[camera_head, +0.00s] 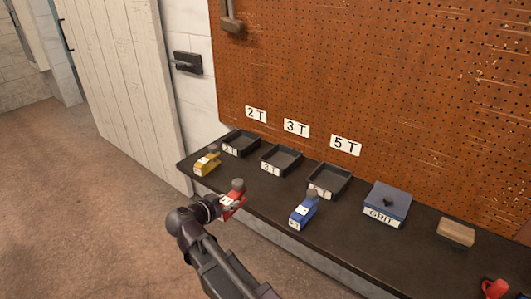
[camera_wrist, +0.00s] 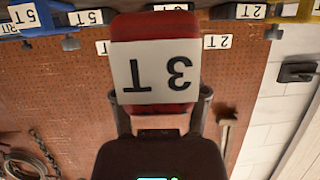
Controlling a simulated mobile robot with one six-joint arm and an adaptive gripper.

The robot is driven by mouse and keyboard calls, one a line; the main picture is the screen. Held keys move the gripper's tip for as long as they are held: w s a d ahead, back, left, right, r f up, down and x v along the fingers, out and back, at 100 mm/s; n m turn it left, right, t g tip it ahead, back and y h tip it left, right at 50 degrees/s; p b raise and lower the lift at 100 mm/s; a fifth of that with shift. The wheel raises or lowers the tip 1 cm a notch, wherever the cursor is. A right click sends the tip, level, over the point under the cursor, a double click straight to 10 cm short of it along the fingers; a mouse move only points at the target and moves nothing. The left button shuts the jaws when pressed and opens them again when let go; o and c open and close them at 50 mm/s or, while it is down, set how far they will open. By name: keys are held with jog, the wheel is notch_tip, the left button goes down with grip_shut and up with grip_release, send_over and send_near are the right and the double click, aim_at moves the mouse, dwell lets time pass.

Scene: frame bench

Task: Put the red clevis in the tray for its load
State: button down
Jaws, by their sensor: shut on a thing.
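The red clevis (camera_head: 236,197) is held by my gripper (camera_head: 219,206) at the front edge of the bench, apart from the trays. In the wrist view, the red clevis (camera_wrist: 155,27) sits between the two fingers of my gripper (camera_wrist: 161,105), and its white label reads 3T, upside down. The near tray faces carry labels; white wall signs above read 2T (camera_head: 256,114), 3T (camera_head: 296,128) and 5T (camera_head: 345,145). Below them stand the left tray (camera_head: 254,146), the middle tray (camera_head: 295,163) and the right tray (camera_head: 344,187), all dark and seemingly empty.
A yellow clevis (camera_head: 207,162) stands left of the red one, and a blue clevis (camera_head: 304,210) stands in front of the right tray. A blue GRIT box (camera_head: 395,196), a wooden block (camera_head: 456,231) and a red object (camera_head: 495,288) lie to the right. A pegboard (camera_head: 380,70) rises behind.

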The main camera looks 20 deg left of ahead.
aim_at(227, 200)
notch_tip(227, 200, up, 15)
jog(key=p, duration=1.5)
